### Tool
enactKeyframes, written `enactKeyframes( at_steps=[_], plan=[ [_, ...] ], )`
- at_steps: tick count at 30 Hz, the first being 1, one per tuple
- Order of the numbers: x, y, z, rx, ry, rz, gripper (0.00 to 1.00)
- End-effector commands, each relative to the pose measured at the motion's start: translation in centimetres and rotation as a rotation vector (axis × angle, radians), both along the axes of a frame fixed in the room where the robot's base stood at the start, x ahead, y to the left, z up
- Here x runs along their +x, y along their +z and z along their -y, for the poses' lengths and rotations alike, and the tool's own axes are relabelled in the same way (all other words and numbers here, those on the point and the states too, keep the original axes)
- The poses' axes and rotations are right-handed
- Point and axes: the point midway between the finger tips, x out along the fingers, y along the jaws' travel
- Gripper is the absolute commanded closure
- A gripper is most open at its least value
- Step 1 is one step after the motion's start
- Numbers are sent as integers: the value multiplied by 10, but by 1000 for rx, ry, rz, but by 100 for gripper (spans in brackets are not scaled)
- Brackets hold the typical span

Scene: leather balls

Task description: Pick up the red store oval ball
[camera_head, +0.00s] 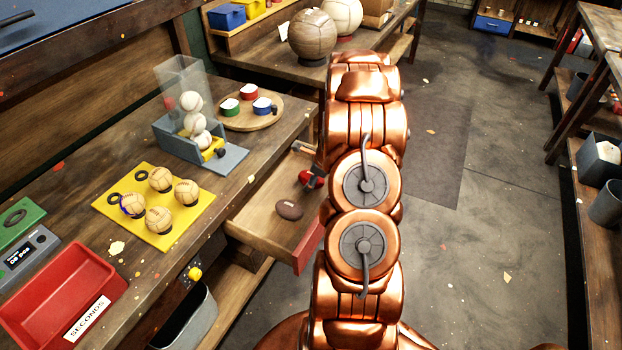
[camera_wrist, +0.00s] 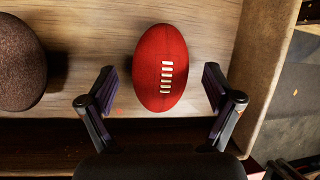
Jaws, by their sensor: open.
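The red oval ball (camera_wrist: 160,68) with white lacing lies in the open drawer, seen in the wrist view. It also shows in the head view (camera_head: 308,180), partly hidden by my arm. My gripper (camera_wrist: 160,86) is open, with one finger to each side of the red ball's lower half and gaps between fingers and ball. A brown oval ball (camera_wrist: 20,64) lies to the left of it in the drawer; it also shows in the head view (camera_head: 289,210). My gripper is hidden behind my arm in the head view.
The open wooden drawer (camera_head: 253,213) has a red front (camera_head: 308,246) and a side wall (camera_wrist: 268,60) to the right of the ball. The workbench holds a yellow mat (camera_head: 112,207) with several tan balls, a red SECONDS tray (camera_head: 35,290) and a ball dispenser (camera_head: 185,85). Open floor lies right.

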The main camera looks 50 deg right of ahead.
Motion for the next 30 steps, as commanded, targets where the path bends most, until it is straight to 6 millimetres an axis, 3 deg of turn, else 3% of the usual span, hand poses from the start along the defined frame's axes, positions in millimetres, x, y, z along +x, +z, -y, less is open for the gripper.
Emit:
enactKeyframes(
  at_steps=[6, 15, 30],
  plan=[
    [6, -14, 0, 2, 1, -1, 10],
    [7, -15, 0, -1, 2, 0, 10],
    [7, -15, 0, 0, 1, 0, 62]
  ],
)
